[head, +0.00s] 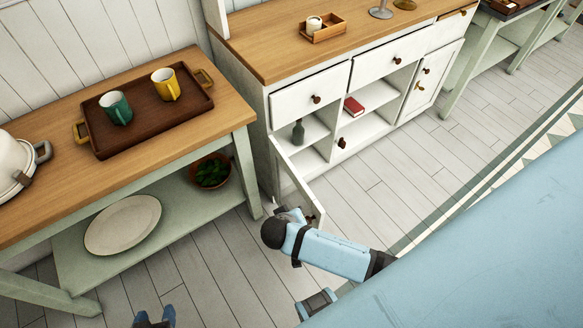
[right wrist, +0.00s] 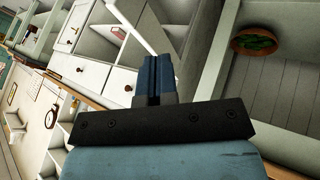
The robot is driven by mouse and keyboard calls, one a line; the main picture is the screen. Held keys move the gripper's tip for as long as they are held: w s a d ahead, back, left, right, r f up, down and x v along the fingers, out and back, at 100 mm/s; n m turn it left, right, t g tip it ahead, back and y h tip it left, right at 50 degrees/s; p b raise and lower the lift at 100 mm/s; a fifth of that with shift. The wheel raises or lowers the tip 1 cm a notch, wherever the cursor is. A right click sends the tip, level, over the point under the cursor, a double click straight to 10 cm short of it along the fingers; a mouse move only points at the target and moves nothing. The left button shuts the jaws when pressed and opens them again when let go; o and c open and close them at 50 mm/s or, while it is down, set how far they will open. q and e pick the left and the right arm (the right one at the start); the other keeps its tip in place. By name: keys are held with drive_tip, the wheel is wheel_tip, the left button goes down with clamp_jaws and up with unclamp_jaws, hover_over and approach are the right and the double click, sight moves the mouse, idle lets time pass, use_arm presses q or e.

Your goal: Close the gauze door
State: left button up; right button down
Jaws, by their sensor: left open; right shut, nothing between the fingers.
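The gauze door (head: 293,178) is the white door at the left end of the white cabinet. It stands swung out, nearly edge-on in the head view, with a dark knob (head: 311,218) near its free end. My right arm reaches to that free end; its fingers are hidden in the head view. In the right wrist view my right gripper (right wrist: 158,75) is shut and empty, with pale panels around it; I cannot tell if it touches the door. My left gripper (head: 154,319) is open and empty at the bottom edge of the head view, away from the door.
A green table (head: 232,115) with a tray (head: 150,130) and mugs stands left of the door; its lower shelf holds a plate (head: 123,225) and a bowl (head: 210,170). The cabinet's open compartments hold a bottle (head: 298,132) and red book (head: 353,107). Floor in front is clear.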

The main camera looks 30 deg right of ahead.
drive_tip(key=b, duration=0.1)
approach(312, 206)
wheel_tip(312, 206, down, 4)
drive_tip(key=w+a, duration=0.1)
drive_tip(key=w, duration=0.1)
drive_tip(key=shift+s+d+r, duration=0.15)
drive_tip(key=shift+d, duration=1.55)
drive_tip(key=shift+p, duration=0.3)
